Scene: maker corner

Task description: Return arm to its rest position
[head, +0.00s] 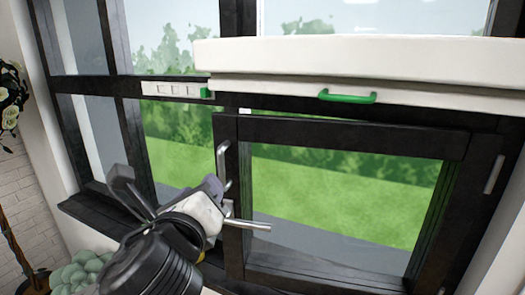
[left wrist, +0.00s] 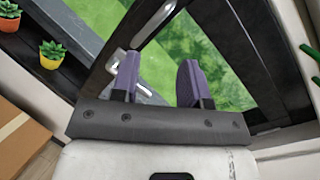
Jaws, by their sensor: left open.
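My left arm comes in from the lower left in the head view. Its gripper (head: 217,192) is at the left edge of the dark-framed window sash (head: 345,132), by the metal pull handle (head: 222,165) and the lever handle (head: 250,224). In the left wrist view the two purple-grey fingers (left wrist: 158,74) stand apart with nothing held between them. The lever handle (left wrist: 146,88) shows behind the left finger; whether they touch I cannot tell. The pull handle (left wrist: 155,20) lies beyond the fingers. My right gripper is not in view.
A white box-like unit with a green handle (head: 347,96) juts out above the sash. A white switch strip (head: 175,90) is left of it. Potted succulents (left wrist: 51,50) stand on the dark sill at left. A flowering plant (head: 10,95) is at far left.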

